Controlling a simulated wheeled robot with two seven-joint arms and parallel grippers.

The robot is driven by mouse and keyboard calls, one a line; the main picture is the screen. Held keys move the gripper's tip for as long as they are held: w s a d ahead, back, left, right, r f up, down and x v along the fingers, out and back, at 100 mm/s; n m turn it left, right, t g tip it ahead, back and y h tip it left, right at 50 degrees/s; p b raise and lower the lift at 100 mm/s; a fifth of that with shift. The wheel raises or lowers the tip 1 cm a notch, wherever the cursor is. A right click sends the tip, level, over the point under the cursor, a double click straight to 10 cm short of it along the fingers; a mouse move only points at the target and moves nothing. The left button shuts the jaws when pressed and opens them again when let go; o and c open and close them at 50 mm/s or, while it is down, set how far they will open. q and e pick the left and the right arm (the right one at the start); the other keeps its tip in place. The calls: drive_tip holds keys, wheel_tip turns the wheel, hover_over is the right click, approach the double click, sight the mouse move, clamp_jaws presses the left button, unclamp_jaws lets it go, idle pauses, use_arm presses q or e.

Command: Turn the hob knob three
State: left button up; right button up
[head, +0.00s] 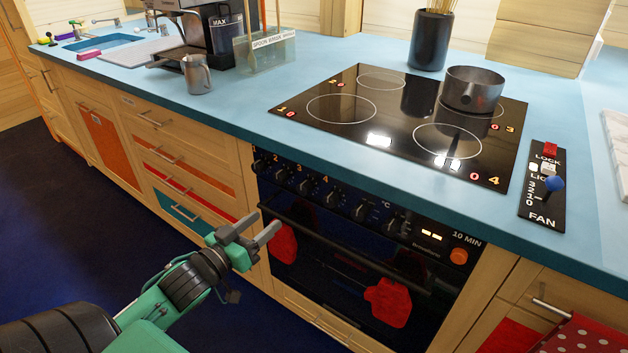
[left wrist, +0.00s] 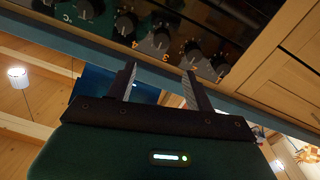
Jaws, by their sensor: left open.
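The hob knob three (head: 305,186) is a dark round knob in the row on the black oven front, third from the left. In the left wrist view, which is upside down, knob three (left wrist: 160,39) shows beside an orange 3, beyond the gap between my fingers. My left gripper (head: 268,223) is open and empty, below and left of knob three and apart from it. Its two fingers also show in the left wrist view (left wrist: 159,72), pointing toward the knob row. The knob's exact setting is too small to tell. My right gripper is not in view.
Knob two (head: 282,175) and knob four (head: 332,199) flank knob three. An oven handle (head: 330,248) with red mitts (head: 388,302) runs below. A dark pot (head: 472,90) stands on the black hob (head: 350,128). Wooden drawers (head: 190,160) lie left; the floor before them is clear.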

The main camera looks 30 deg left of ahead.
sight(301, 191)
use_arm(q)
drive_tip(key=w, duration=0.4)
drive_tip(key=w+b, duration=0.1)
drive_tip(key=w, duration=0.3)
drive_tip(key=w+d, duration=0.1)
drive_tip(key=w, duration=0.3)
drive_tip(key=shift+w+d, duration=0.2)
drive_tip(key=shift+w, duration=0.65)
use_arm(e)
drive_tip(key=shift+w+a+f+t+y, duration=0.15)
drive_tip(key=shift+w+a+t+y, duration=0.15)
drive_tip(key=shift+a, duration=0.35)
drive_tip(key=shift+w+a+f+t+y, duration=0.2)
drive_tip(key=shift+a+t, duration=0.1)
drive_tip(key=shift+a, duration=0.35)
use_arm(q)
drive_tip(key=c, duration=1)
